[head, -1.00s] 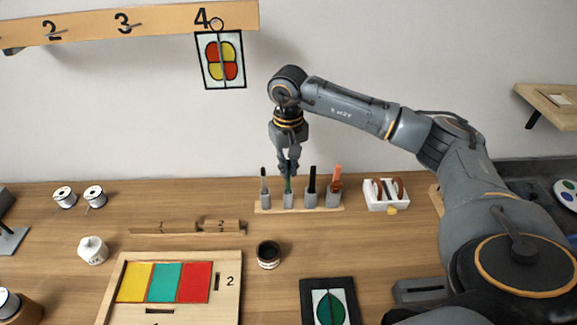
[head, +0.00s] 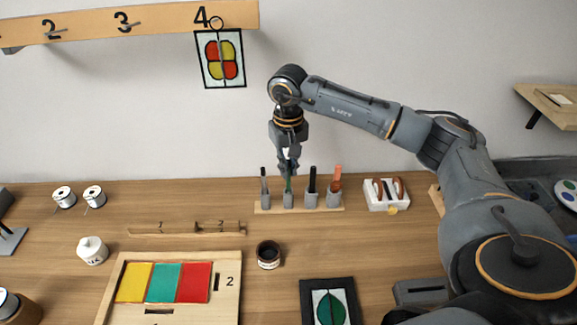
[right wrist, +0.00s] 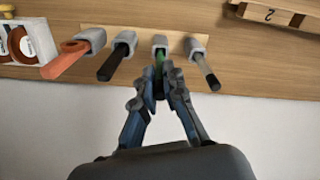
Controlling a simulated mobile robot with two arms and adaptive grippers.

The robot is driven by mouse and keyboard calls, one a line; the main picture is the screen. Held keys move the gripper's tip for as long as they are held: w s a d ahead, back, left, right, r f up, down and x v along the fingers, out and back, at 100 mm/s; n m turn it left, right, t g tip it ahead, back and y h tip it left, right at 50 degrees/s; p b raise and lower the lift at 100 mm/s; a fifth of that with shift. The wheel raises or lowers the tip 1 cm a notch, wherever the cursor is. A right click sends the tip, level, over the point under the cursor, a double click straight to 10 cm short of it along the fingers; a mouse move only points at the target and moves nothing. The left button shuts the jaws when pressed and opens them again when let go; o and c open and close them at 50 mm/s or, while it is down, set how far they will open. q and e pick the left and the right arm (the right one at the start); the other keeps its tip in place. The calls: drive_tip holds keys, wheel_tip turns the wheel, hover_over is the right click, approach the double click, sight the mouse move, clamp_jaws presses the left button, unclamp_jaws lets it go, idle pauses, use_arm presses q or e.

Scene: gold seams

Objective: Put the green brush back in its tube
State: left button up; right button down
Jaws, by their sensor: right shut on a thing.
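The green brush (head: 288,184) stands upright in the second grey tube (head: 288,200) from the left on the wooden rack. My right gripper (head: 288,172) is above that tube, pointing down, and shut on the upper part of the brush. In the right wrist view the green brush (right wrist: 159,62) shows between the fingertips (right wrist: 162,80), with its lower end inside the tube (right wrist: 160,43). How deep it sits is hidden by the tube wall. My left gripper is not in view.
Next to it stand a grey-handled tool (head: 264,180), a black-handled tool (head: 312,180) and an orange-handled tool (head: 337,178) in their tubes. A white box (head: 386,207) is to the right. A dark jar (head: 268,254) stands in front.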

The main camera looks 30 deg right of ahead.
drive_tip(key=shift+f+b, duration=1)
drive_tip(key=shift+f, duration=0.15)
drive_tip(key=c, duration=0.9)
unclamp_jaws()
drive_tip(key=shift+o, duration=0.2)
drive_tip(key=shift+r, duration=0.1)
drive_tip(key=shift+r+p, duration=1.95)
drive_tip(key=shift+r, duration=1.5)
